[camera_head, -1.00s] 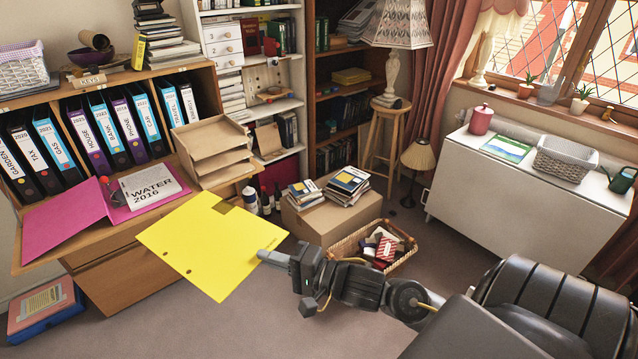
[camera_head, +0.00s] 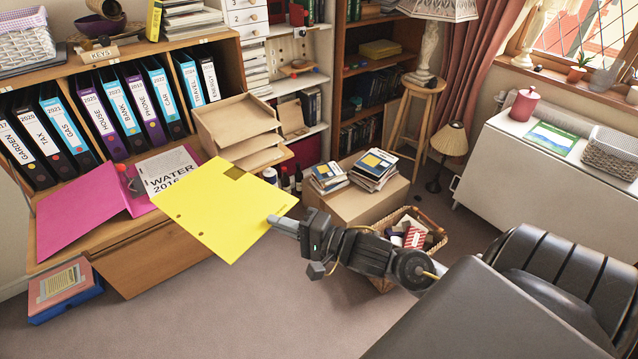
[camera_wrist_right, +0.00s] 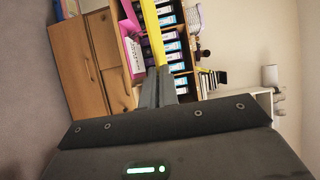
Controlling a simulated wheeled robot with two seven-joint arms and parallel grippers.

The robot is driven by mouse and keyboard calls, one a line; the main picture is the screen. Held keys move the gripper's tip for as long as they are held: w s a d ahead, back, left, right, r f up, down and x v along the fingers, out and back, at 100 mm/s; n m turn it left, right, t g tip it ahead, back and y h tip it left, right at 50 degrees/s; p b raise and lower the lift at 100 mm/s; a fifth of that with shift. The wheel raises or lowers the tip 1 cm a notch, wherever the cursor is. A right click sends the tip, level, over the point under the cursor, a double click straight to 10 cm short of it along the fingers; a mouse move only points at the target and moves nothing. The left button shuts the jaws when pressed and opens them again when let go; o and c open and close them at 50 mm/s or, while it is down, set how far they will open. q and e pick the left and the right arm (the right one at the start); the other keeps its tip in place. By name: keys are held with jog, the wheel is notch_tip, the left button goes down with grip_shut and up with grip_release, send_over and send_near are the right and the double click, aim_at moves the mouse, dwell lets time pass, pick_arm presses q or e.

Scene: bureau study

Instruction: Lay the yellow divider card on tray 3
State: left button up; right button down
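The yellow divider card (camera_head: 222,212) is held out flat in the air by its right edge, in front of the desk. My right gripper (camera_head: 284,222) is shut on that edge. In the right wrist view the card (camera_wrist_right: 154,30) shows as a thin yellow strip rising from between the closed fingers (camera_wrist_right: 160,85). The stacked wooden letter trays (camera_head: 240,124) stand on the desk behind the card, their open fronts facing right and forward. I cannot read any tray numbers. The card overlaps the lower tray's left part in view. My left gripper is not in view.
An open pink folder (camera_head: 82,212) with a "WATER 2016" booklet (camera_head: 165,170) lies on the desk (camera_head: 70,250) left of the trays. A row of binders (camera_head: 105,118) stands behind. A cardboard box (camera_head: 355,203) with books and a wicker basket (camera_head: 436,236) stand on the floor to the right.

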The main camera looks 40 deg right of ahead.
jog(key=w+d+f+m+t+h, duration=0.1)
jog(key=w+d+f+h, duration=0.1)
jog(key=d, duration=0.6)
jog(key=w+d+f+m+h+b, duration=0.1)
jog(key=w+d+f+m+h, duration=0.1)
jog(key=d, duration=0.7)
jog(key=shift+w+t+h, duration=0.4)
jog(key=shift+w+h, duration=0.1)
jog(key=shift+w, duration=0.2)
